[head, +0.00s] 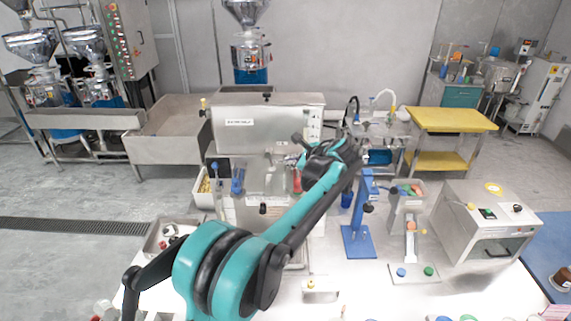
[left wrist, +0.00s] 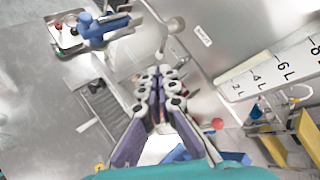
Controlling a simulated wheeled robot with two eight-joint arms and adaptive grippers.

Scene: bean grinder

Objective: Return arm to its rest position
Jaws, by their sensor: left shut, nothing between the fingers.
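My left arm (head: 205,270), teal and black, reaches from the bottom left up to the middle of the head view. My left gripper (head: 300,143) is at its far end, in front of the steel machine (head: 235,130) with a white label. In the left wrist view my left gripper (left wrist: 164,72) has its fingers together with nothing between them. It hangs over the steel work area, apart from the things below. My right gripper is not in view.
A blue stand (head: 358,240) is right of my forearm. A steel box (head: 487,222) stands further right. A tray (head: 168,236) lies left of the arm. A litre-marked gauge (left wrist: 275,76) and a red knob (left wrist: 218,124) show right of the fingers.

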